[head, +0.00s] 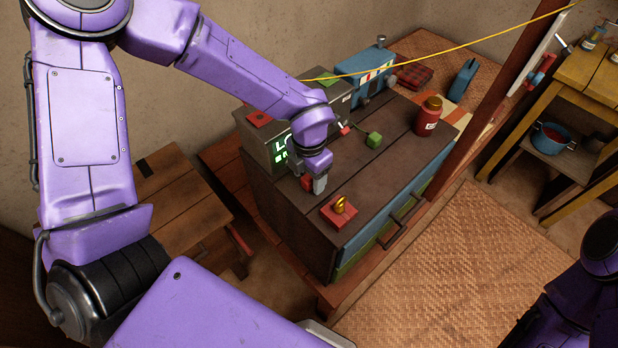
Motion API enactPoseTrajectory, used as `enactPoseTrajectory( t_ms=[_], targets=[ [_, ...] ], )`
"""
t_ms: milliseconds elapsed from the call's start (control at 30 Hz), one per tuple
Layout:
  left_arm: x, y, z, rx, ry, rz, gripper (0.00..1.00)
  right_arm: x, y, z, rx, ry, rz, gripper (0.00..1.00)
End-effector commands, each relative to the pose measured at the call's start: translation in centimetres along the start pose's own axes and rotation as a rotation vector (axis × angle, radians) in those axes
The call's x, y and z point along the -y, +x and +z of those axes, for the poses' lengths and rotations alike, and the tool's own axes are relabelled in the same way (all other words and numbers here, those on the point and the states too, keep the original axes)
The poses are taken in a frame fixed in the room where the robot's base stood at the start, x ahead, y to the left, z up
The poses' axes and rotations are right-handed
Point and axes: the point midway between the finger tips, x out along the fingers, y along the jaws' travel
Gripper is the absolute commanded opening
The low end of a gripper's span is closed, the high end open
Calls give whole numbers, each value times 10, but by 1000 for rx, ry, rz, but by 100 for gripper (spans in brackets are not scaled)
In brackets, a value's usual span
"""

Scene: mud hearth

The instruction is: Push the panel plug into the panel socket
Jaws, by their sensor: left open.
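I cannot tell for sure which piece is the panel plug or the panel socket. A grey box (262,147) with a lit green display stands at the back left of the dark wooden chest (390,165). My left gripper (319,186) points down just above the chest top, in front of this box. It is open, and a small red piece (307,183) shows beside its fingers; whether they touch is unclear. A green block (374,140) with a thin cord lies farther right on the chest. My left wrist hides part of the box's front. My right gripper is out of view.
A red block with a yellow ring (340,211) sits near the chest's front edge. A red jar (428,117) stands at the right, and a blue box (362,76) behind. A yellow cord (440,53) crosses above. A woven mat (450,270) covers the floor.

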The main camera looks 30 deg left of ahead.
Motion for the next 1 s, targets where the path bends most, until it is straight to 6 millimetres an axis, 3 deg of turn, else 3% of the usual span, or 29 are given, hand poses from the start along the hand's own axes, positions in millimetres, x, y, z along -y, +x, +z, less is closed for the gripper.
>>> enactPoseTrajectory(
  t_ms=[400,467,567,600,1000],
  targets=[
    [0,8,0,1,0,0,62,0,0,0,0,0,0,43],
    [0,8,0,1,0,0,45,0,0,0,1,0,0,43],
    [0,8,0,1,0,0,13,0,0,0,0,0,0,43],
    [0,8,0,1,0,0,9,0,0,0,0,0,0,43],
    [0,1,0,2,0,0,9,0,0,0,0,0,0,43]
  ],
)
